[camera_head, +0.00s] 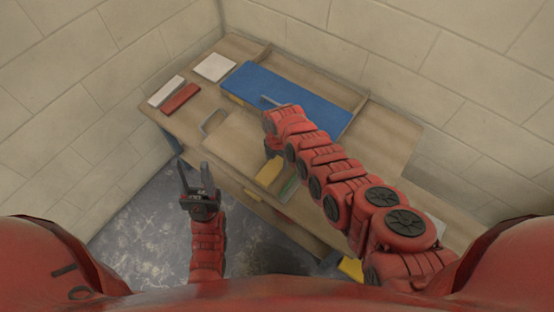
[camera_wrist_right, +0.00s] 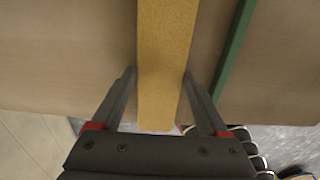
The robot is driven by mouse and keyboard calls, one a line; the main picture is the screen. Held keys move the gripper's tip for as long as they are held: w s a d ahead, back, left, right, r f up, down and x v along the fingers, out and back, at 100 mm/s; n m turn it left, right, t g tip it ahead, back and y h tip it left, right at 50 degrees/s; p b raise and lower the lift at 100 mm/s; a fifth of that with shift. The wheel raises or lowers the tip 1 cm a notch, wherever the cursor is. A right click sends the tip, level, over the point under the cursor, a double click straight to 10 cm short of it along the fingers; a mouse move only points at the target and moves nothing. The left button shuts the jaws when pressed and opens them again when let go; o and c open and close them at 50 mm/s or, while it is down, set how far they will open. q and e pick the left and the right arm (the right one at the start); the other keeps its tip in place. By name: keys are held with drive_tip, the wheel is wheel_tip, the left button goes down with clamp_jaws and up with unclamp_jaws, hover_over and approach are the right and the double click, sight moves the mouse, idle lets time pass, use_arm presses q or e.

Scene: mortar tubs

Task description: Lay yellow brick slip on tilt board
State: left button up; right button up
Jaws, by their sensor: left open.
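The yellow brick slip (camera_head: 268,172) is at the front edge of the workbench, partly hidden by my right arm. In the right wrist view the slip (camera_wrist_right: 164,50) runs lengthwise between the fingers of my right gripper (camera_wrist_right: 159,76). Both fingertips meet its long sides with no clear gap. Its near end shows past the bench edge; I cannot tell whether it is lifted. My left gripper (camera_head: 194,165) is open and empty, in front of the bench. A wide blue panel (camera_head: 310,103) lies at the back; I cannot tell whether it is the tilt board.
A green strip (camera_wrist_right: 236,45) lies right of the slip. A red slip (camera_head: 179,98), a white slip (camera_head: 166,91) and a white square piece (camera_head: 214,67) lie at the bench's left end. Block walls (camera_head: 120,60) close off the back and left. A plain wooden area (camera_head: 237,145) is bare.

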drive_tip(key=shift+o, duration=1.4)
drive_tip(key=shift+r+p, duration=0.3)
drive_tip(key=shift+r, duration=0.2)
wheel_tip(320, 180, up, 2)
drive_tip(key=shift+r+p, duration=0.25)
drive_tip(key=shift+p, duration=0.35)
wheel_tip(320, 180, up, 14)
drive_tip(key=shift+b, duration=0.35)
